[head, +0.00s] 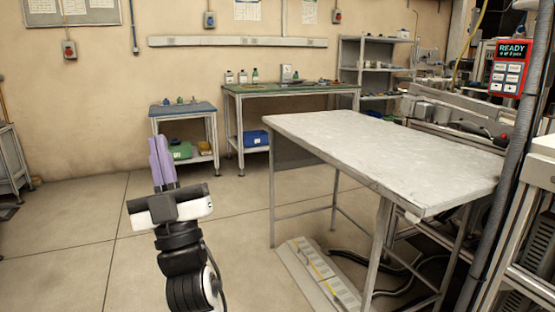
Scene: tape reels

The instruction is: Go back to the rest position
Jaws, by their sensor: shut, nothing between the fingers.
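My gripper (159,143) is in the lower left of the head view, with its purple fingers pointing up. The fingers are side by side and shut, with nothing between them. My gripper is apart from everything around it, with open floor behind it in the picture. It appears to the left of the large grey-white table (400,155). The table's visible top is bare. No tape reel can be made out.
A small blue-topped table (182,109) and a green-topped bench (285,88) stand at the back wall. A dark post (505,170) and machinery are at right. A ribbed floor cover (318,275) lies below the large table. The floor (75,230) at left is clear.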

